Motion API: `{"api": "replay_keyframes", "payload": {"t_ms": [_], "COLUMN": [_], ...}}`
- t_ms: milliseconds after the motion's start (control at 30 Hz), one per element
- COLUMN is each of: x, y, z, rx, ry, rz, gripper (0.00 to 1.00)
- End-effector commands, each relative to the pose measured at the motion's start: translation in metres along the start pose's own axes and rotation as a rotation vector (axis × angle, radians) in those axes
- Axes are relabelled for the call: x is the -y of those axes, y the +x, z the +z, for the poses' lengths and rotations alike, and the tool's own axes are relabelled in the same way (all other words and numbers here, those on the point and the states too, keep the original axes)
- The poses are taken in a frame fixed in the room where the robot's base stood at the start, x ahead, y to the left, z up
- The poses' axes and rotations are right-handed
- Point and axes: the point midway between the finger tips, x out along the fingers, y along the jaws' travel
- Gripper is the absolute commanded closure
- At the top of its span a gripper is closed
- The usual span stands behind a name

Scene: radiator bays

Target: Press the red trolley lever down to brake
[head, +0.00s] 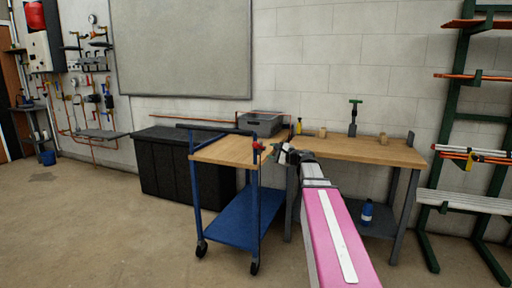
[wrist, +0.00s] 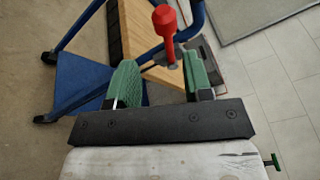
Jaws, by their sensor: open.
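The red trolley lever (head: 258,147) stands at the near right corner of the trolley (head: 228,150), which has a wooden top and a blue frame. In the wrist view, the lever (wrist: 166,24) shows a red knob with a narrower shaft, just beyond my fingertips. My gripper (head: 282,152) is close to the right of the lever in the head view. In the wrist view, my gripper (wrist: 160,76) has two green pads spread apart with nothing held between them. The lever appears apart from the pads, though contact is hard to judge.
A wooden workbench (head: 355,150) stands right behind my arm, with a grey crate (head: 262,122) and small items on it. A black cabinet (head: 165,165) is behind the trolley. A green pipe rack (head: 462,110) is at the right. Floor (head: 120,245) at the left is clear.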

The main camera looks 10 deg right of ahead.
Motion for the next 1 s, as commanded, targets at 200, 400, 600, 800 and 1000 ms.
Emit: {"api": "replay_keyframes", "payload": {"t_ms": [200,400,600,800,1000], "x": [0.007,0.007,0.007,0.007,0.007], "y": [0.015,0.050,0.083,0.103,0.108], "z": [-0.001,-0.002,-0.001,-0.001,0.000], "rx": [0.003,0.004,0.004,0.002,0.002], "ry": [0.015,0.013,0.013,0.012,0.012], "rz": [-0.018,-0.016,-0.015,-0.015,-0.015], "gripper": [0.54,0.54,0.54,0.54,0.54]}}
